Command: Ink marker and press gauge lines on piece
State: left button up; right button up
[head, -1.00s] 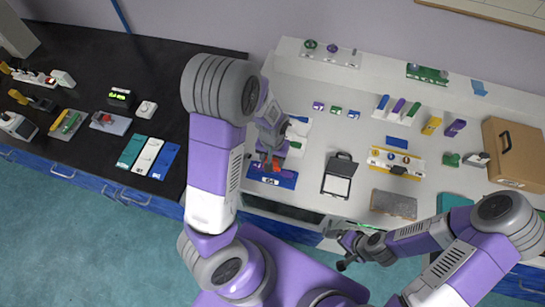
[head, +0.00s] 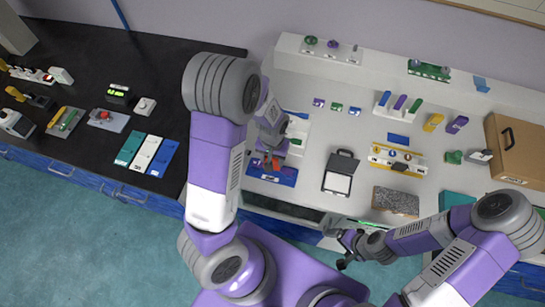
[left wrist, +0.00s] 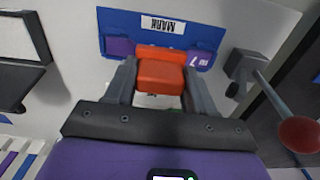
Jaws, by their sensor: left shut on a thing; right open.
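My left gripper (head: 270,160) is shut on an orange-red block-shaped marker (left wrist: 160,73), which sits between its two fingers in the left wrist view. The marker is over or on the near edge of a blue plate (left wrist: 226,15) labelled MARK; contact cannot be told. The plate (head: 286,179) also shows in the head view, with purple patches in the wrist view. A black open case (head: 342,172) with a white panel, perhaps the ink pad, lies right of the plate. My right gripper (head: 346,245) is open and empty near the counter's front edge. I cannot make out the piece.
Right of the case stand a yellow-and-white rack (head: 376,157), a grey speckled slab (head: 395,201) and a brown case (head: 520,150). A grey lever with a red ball (left wrist: 298,133) is close right of my left gripper. A black counter (head: 170,75) is at left.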

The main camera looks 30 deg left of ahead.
pick_arm(q)
jog(key=shift+f+b, duration=0.4)
jog(key=shift+f, duration=0.2)
dwell(1.1)
jog(key=shift+r, duration=0.1)
notch_tip(320, 180, up, 7)
jog(key=p, duration=0.6)
dwell(0.5)
